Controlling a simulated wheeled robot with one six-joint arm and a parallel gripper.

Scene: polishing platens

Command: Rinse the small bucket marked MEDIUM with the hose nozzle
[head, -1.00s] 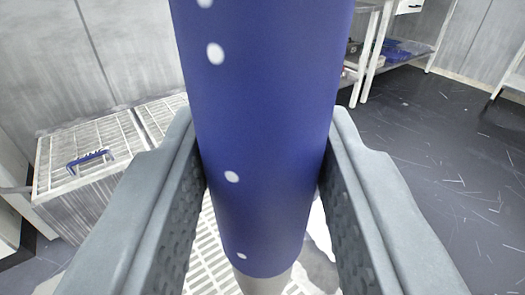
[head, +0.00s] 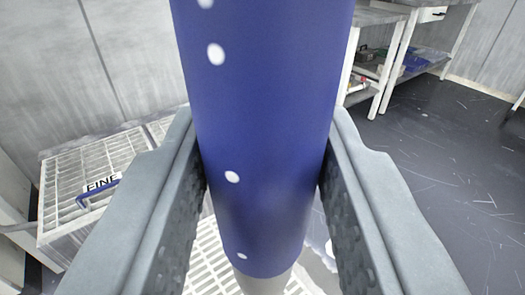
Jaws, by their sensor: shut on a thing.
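My gripper (head: 262,190) is shut on a thick blue cylinder with white dots, which looks like the hose nozzle (head: 262,120). I see no bucket marked MEDIUM.
The FINE handle is by a white grated basin (head: 85,165) along the left wall. More white grating (head: 212,262) lies below the nozzle. White shelving (head: 393,60) with a blue item and others stands at the back right. The dark, streaked floor at the right (head: 450,170) is open.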

